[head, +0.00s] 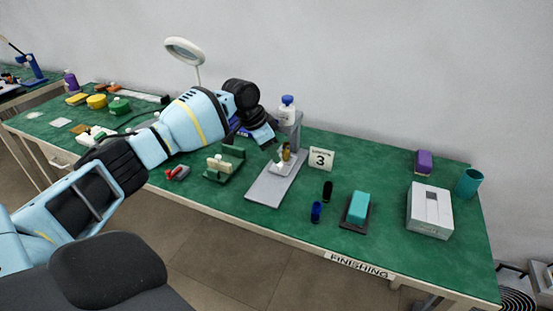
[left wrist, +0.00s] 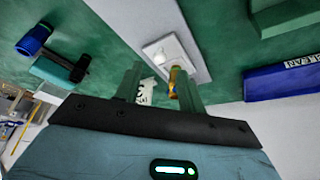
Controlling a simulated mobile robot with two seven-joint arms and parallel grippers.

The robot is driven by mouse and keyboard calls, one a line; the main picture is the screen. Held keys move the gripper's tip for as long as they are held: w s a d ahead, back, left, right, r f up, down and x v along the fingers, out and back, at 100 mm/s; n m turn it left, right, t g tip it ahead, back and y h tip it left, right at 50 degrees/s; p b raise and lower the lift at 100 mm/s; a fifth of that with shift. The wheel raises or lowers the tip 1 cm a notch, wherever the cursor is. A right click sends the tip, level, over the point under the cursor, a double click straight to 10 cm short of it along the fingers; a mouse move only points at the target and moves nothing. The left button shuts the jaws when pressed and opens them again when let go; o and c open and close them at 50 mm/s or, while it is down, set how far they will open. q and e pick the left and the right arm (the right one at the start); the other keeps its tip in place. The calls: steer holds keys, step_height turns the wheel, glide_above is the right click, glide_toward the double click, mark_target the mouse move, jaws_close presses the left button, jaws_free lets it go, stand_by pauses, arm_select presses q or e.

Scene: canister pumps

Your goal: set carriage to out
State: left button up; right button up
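A small white carriage (head: 281,168) sits on a long grey base plate (head: 262,192) that has an upright grey block at its back end. A brass-coloured upright piece (head: 287,153) stands at the carriage. My left gripper (head: 272,143) is just above and beside it. In the left wrist view, the left gripper's green fingers (left wrist: 159,84) are apart. The brass piece (left wrist: 173,80) shows between them, close to the right finger, with the white carriage (left wrist: 163,52) beyond. I cannot tell whether a finger touches it. My right gripper is not in view.
A white sign marked 3 (head: 321,159) stands right of the base plate. A green fixture (head: 224,168) stands to its left. A bottle with a blue cap (head: 287,110) is behind. Dark blue and black cylinders and a teal block (head: 358,207) are on the right.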

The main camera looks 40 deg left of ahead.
mark_target(276, 171)
arm_select(q)
steer(key=shift+x, duration=1.9)
steer(key=shift+c, duration=0.2)
jaws_close()
